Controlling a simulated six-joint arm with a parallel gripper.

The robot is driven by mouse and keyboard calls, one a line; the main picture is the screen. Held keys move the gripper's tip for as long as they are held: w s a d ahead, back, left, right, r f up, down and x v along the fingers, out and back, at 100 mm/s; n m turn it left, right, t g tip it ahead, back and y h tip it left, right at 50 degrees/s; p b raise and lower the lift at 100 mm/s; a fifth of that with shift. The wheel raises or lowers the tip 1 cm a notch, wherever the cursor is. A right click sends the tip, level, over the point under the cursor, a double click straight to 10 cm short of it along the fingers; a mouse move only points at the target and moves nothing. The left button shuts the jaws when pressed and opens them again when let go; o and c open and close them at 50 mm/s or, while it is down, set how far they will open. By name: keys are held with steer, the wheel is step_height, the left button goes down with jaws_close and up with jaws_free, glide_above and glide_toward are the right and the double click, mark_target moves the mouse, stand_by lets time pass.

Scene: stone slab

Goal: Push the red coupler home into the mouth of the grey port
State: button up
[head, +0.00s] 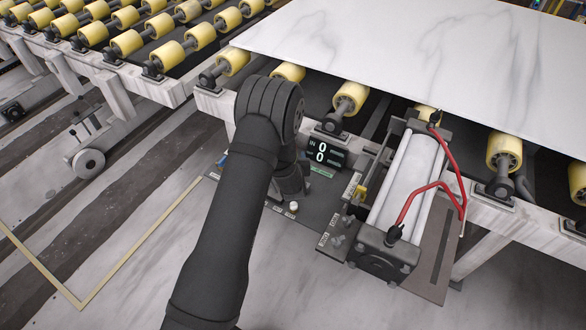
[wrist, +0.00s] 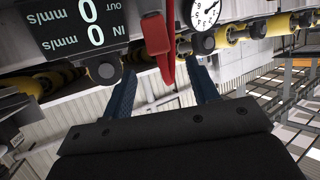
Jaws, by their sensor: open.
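In the wrist view, my gripper (wrist: 165,74) is open, with its two blue fingers apart. A red part (wrist: 156,36) hangs into the space between the fingertips, with a visible gap on either side. I cannot tell whether it is the red coupler or a lever. I cannot pick out the grey port in either view. In the head view, my arm's dark end stands in front of the machine panel and hides the fingers and whatever they face.
A display (head: 326,152) reads zeros; it also shows upside down in the wrist view (wrist: 88,22). A round gauge (wrist: 205,12) is beside the red part. A cylinder (head: 408,180) with red hoses (head: 430,187) stands to the right. The slab (head: 430,60) lies on yellow rollers behind.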

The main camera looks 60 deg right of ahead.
steer(key=v, duration=0.9)
steer(key=shift+s+a, duration=0.15)
steer(key=shift+a, duration=0.1)
steer(key=shift+d, duration=0.15)
steer(key=x, duration=1.7)
steer(key=shift+r, duration=0.1)
steer(key=v, duration=1.7)
steer(key=x, duration=1.7)
step_height(320, 180, up, 4)
steer(key=shift+r, duration=0.55)
steer(key=shift+o, duration=0.5)
